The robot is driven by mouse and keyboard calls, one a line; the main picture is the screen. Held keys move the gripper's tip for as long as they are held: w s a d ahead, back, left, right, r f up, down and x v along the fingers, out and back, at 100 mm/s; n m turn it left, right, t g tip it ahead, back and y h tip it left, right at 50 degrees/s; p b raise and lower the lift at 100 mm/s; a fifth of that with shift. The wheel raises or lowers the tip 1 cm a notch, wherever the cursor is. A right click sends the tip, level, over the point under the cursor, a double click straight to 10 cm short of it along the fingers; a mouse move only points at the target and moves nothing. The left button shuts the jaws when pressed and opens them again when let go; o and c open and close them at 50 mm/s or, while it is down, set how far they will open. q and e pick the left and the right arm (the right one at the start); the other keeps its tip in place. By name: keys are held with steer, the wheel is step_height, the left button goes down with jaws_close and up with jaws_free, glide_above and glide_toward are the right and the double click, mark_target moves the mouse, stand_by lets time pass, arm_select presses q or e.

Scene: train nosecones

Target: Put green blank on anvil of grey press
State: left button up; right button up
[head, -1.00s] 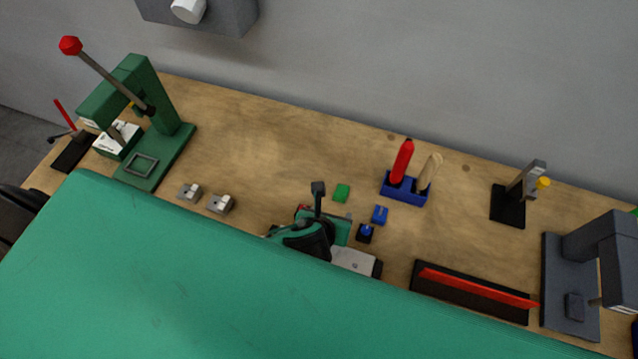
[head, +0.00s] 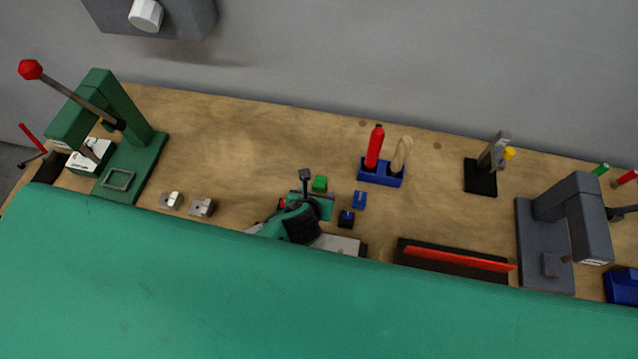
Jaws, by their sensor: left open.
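The green blank (head: 320,183) is a small block on the wooden bench, left of the blue tool holder. My left gripper (head: 307,194) is open just left of and in front of the blank. Its dark finger rises beside the blank, and parts of the gripper are hard to make out. I cannot tell whether it touches the blank. The grey press (head: 580,212) stands at the right end of the bench. A small grey block, seemingly its anvil (head: 551,265), is on its base under the head, with nothing visible on top. My right gripper is not in view.
A blue block (head: 359,200) and a dark blue piece (head: 346,218) lie near the blank. The blue holder (head: 380,174), black stand (head: 480,177) and red-topped tray (head: 455,260) lie towards the grey press. A green press (head: 120,150) and two metal blocks are at the left.

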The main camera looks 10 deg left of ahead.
mark_target(318, 189)
arm_select(q)
steer(key=p+x, duration=0.1)
steer(key=x, duration=0.2)
steer(key=shift+s+a+f, duration=0.1)
steer(key=shift+s+f, duration=0.05)
steer(key=shift+w+f+p, duration=0.3)
steer(key=shift+w+f, duration=0.2)
steer(key=shift+f, duration=0.05)
steer(key=shift+c, duration=0.9)
steer(key=c, duration=0.9)
steer(key=shift+c, duration=0.2)
steer(key=shift+r, duration=0.1)
step_height(318, 189, up, 20)
steer(key=b, duration=0.4)
